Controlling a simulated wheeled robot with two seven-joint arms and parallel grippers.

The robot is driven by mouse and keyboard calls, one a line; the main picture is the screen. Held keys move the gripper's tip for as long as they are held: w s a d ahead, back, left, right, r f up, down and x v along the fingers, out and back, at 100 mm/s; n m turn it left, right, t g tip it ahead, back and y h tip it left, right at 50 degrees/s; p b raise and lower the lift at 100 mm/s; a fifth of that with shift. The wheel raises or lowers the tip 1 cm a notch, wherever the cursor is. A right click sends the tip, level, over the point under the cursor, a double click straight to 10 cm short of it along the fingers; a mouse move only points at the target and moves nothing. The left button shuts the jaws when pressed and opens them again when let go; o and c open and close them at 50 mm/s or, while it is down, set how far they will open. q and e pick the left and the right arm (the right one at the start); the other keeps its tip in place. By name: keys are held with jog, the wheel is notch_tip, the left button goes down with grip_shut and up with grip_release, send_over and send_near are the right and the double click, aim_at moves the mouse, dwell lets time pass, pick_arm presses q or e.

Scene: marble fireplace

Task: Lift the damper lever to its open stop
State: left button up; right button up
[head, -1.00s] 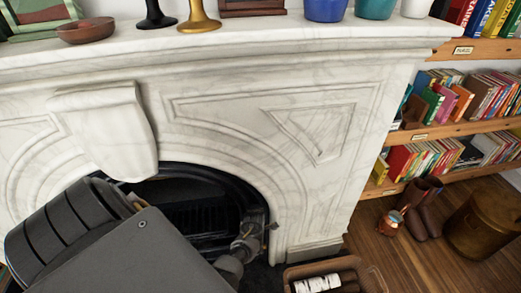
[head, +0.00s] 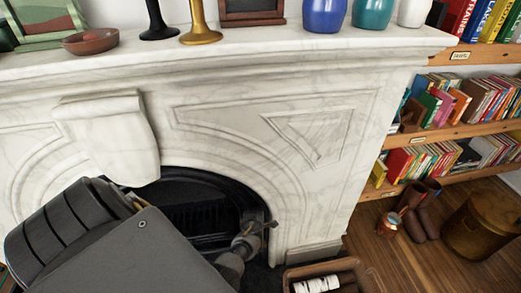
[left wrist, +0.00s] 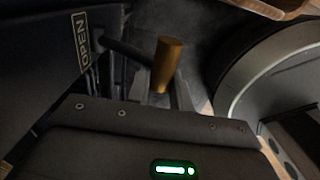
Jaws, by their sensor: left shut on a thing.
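The damper lever shows in the left wrist view as a dark rod with a brass-coloured cylindrical knob (left wrist: 167,64). My left gripper (left wrist: 163,90) is shut on the lever, with its fingers around the part by the knob. An OPEN label plate (left wrist: 82,42) is on the dark panel to the left of the knob. In the head view my left gripper (head: 258,230) is at the right side of the dark firebox opening (head: 200,210). The lever is too small there to make out clearly. My right gripper is not in view.
The white marble surround (head: 330,190) frames the opening closely. A basket with logs (head: 318,281) stands on the floor just right of my left gripper. Vases and candlesticks stand on the mantel (head: 250,48). Bookshelves (head: 440,135), boots (head: 420,215) and a brass bin (head: 485,222) are at the right.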

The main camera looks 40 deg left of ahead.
pick_arm(q)
jog(key=shift+w+r, duration=0.1)
jog(key=shift+w+a+r+p, duration=0.2)
jog(key=shift+a+r+p, duration=0.1)
jog(key=shift+r+p, duration=0.4)
jog(key=shift+w+a, duration=0.1)
jog(key=shift+a, duration=0.05)
jog(key=o, duration=0.8)
jog(key=shift+c, duration=0.2)
jog(key=o, duration=1.4)
